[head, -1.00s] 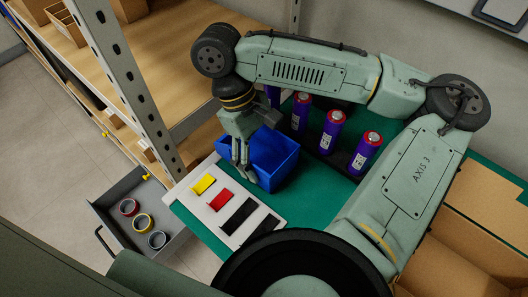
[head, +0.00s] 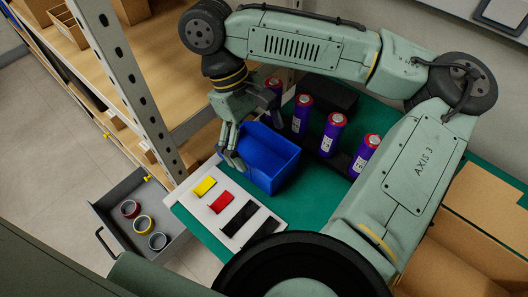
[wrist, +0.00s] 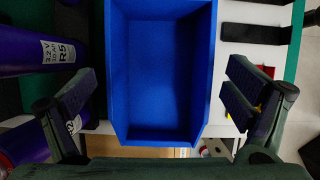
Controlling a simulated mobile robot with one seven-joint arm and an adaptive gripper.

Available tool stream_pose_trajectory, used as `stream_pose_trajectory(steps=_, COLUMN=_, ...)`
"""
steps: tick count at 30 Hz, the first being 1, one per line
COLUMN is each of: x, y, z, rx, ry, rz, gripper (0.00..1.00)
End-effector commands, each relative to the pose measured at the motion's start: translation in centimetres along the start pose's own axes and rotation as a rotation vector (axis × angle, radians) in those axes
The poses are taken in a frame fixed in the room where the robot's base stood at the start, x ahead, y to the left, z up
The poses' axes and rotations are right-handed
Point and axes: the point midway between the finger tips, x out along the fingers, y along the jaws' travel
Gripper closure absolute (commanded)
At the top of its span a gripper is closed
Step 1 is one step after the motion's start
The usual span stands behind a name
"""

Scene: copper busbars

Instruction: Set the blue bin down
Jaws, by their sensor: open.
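The blue bin (head: 272,174) stands upright and empty on the green mat (head: 310,190), beside the white board with the coloured strips. In the wrist view the bin (wrist: 160,70) lies between my two fingers, with a gap on each side. My gripper (head: 252,128) is open at the bin's far left end in the head view. One finger hangs by its left wall and the other is raised over toward the purple cells. The wrist view shows my gripper (wrist: 160,100) wide open, holding nothing. The bin's underside is hidden.
Several purple cells (head: 334,135) stand close to the bin's right. The white board (head: 210,207) carries yellow, red and black strips. A grey drawer (head: 170,238) with tape rolls is at lower left. A metal shelf post (head: 125,95) stands near my gripper. Cardboard boxes (head: 480,220) lie right.

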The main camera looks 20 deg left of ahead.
Motion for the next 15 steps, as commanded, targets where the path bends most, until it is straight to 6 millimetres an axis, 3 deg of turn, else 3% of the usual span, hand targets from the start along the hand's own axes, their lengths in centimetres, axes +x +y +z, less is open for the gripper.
stream_pose_trajectory(steps=6, x=-4.8, y=0.0, z=0.0, rx=0.002, ry=0.001, rz=0.003, gripper=0.04)
stream_pose_trajectory(steps=15, x=-7.6, y=0.0, z=0.0, rx=0.001, ry=0.0, rz=0.0, gripper=0.04)
